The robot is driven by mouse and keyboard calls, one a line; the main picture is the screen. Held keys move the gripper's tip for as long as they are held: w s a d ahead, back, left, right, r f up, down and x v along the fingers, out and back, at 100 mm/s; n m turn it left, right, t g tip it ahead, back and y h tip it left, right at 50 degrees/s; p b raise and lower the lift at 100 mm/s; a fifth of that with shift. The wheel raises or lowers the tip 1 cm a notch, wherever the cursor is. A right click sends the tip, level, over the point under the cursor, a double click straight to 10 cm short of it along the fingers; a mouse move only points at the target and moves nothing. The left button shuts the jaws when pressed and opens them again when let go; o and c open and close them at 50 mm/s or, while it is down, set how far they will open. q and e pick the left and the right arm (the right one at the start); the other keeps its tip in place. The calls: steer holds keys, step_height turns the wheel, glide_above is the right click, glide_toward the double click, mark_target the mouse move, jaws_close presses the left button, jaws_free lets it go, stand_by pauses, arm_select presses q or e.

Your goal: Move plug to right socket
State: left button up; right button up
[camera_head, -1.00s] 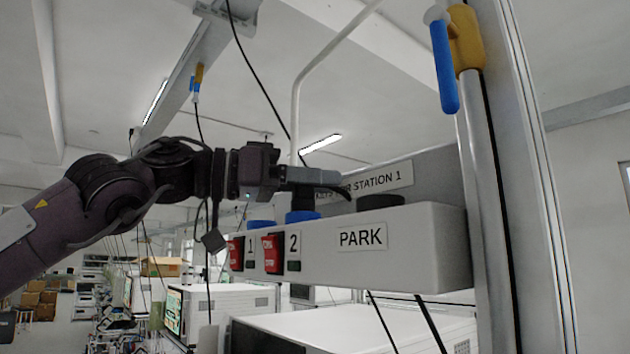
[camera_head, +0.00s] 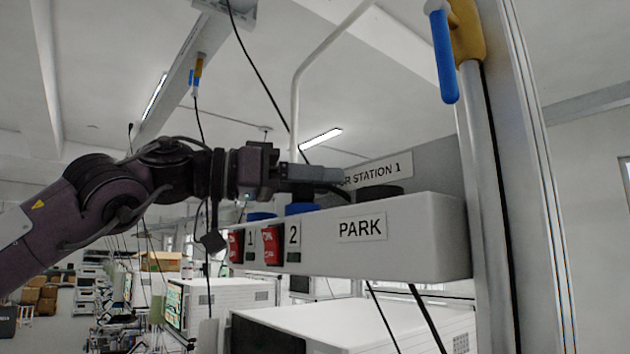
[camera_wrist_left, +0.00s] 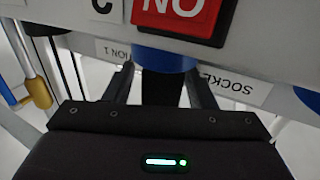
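A grey box carries two blue sockets, marked 1 and 2, and a black round holder (camera_head: 380,192) above the PARK label. The left socket (camera_head: 262,216) shows only its blue ring. At the right socket (camera_head: 300,209), marked 2, a black plug body (camera_wrist_left: 162,91) stands against the blue part (camera_wrist_left: 160,58). My left gripper (camera_head: 325,182) is level just above this socket. In the left wrist view its two fingers stand on either side of the black body, apart, with a narrow gap visible. Whether the plug is fully seated is hidden. My right gripper is out of view.
The grey box (camera_head: 425,245) has red switches (camera_head: 272,246) under the sockets. A metal post (camera_head: 484,200) with a blue and yellow handle (camera_head: 445,55) rises at the right. A sign panel stands behind. Thin cables hang nearby. Free air lies above the box.

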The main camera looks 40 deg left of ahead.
arm_select(q)
steer(key=shift+s+a+f+b, duration=0.1)
steer(key=shift+s+a+b, duration=0.3)
steer(key=b+v, duration=0.2)
steer(key=v, duration=0.4)
steer(key=shift+s+a, duration=0.2)
steer(key=shift+s, duration=0.1)
stand_by(0.5)
